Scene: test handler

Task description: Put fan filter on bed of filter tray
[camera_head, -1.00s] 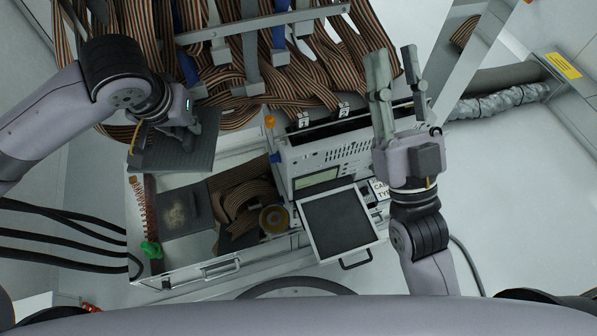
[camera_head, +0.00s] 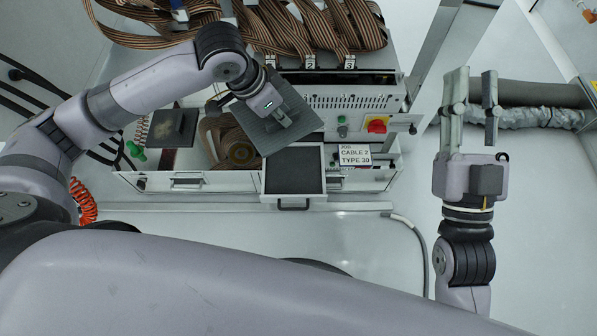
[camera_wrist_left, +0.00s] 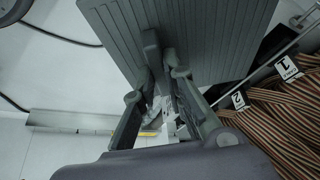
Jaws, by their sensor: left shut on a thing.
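The fan filter (camera_head: 263,138) is a dark grey, ridged square panel. In the head view it is tilted, above the upper part of the filter tray. My left gripper (camera_head: 283,118) is shut on it; the grip also shows in the left wrist view (camera_wrist_left: 163,75), with the filter (camera_wrist_left: 215,30) beyond the fingers. The filter tray (camera_head: 324,185) is a pulled-out, light-framed drawer with a dark bed (camera_head: 293,172) and a handle at the front. The filter hides its back part. My right gripper (camera_head: 474,90) is open and empty at the right, away from the machine.
Striped ribbon cables (camera_head: 320,30) hang at the back. A red switch (camera_head: 377,124) and a sign (camera_head: 355,155) are right of the tray.

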